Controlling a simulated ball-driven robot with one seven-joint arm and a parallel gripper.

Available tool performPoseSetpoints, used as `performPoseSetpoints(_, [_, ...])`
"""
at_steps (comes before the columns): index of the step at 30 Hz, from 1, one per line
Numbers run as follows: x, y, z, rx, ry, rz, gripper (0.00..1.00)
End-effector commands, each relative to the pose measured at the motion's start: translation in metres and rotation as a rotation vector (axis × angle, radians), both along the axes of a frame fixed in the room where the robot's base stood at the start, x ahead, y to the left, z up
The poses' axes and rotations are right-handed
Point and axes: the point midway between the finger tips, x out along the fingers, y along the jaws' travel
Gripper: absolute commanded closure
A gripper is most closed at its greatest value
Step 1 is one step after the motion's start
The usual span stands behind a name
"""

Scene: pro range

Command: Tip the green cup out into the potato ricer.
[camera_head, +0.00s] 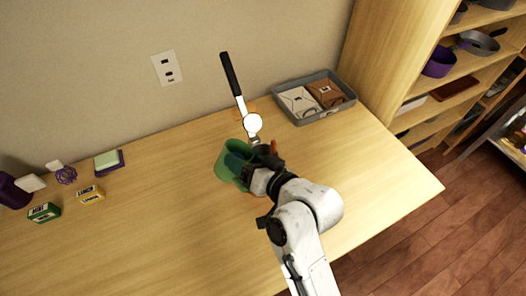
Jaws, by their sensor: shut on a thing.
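A grey tray (283,106) with a white packet and a brown packet stands at the back right. Small boxes (44,212), a sponge (108,160) and a purple item lie at the left. The table's (170,225) front middle is clear.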

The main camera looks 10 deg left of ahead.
Motion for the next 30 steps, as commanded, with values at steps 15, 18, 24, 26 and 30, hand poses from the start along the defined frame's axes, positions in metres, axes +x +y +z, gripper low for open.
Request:
performPoseSetpoints(15, [0.0047, -0.0058, 0.0075, 0.058, 0.041, 0.000, 0.72])
performPoseSetpoints(18, [0.0051, -0.0063, 0.0065, 0.069, 0.049, 0.000, 0.72])
performPoseSetpoints(24, [0.0062, -0.0077, 0.0049, 0.090, 0.065, 0.000, 0.73])
performPoseSetpoints(26, [0.0064, -0.0081, 0.0045, 0.097, 0.071, 0.000, 0.73])
performPoseSetpoints(30, [0.0072, -0.0092, 0.0032, 0.111, 0.082, -0.001, 0.73])
